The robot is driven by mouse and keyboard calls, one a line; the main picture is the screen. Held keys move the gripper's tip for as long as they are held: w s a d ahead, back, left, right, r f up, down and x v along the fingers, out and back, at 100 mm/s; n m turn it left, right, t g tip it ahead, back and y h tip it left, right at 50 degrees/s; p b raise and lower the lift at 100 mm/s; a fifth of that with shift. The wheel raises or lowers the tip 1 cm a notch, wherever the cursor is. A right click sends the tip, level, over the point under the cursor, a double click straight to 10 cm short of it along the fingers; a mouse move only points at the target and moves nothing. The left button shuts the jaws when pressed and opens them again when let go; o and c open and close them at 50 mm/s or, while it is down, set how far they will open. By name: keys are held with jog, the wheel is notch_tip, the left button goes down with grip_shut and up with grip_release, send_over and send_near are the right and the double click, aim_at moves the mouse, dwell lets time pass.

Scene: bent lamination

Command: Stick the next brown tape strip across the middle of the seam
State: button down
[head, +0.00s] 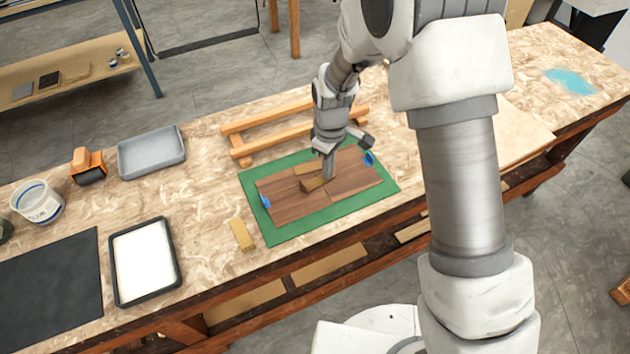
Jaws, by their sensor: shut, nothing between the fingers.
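Dark brown wood veneer pieces (290,208) lie flat on a green mat (391,190). A small blue piece (265,202) sits at their left end and another blue piece (368,159) at their right end. My gripper (328,176) points down over the middle of the wood with its fingers shut and empty. A brown block-like piece (313,185) lies just left of the fingertips, and a lighter brown piece (306,168) lies behind it. I cannot tell whether either is a tape strip. The seam's middle is partly hidden by the gripper and these pieces.
An orange tape dispenser (88,164), a grey tray (151,153), a white tub (38,204) and a black-rimmed white tray (144,262) stand on the left. A tan block (242,235) lies left of the mat. A wooden rack (240,150) stands behind it.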

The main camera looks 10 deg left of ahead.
jog(key=shift+r+p, duration=2.25)
jog(key=shift+r, duration=1.2)
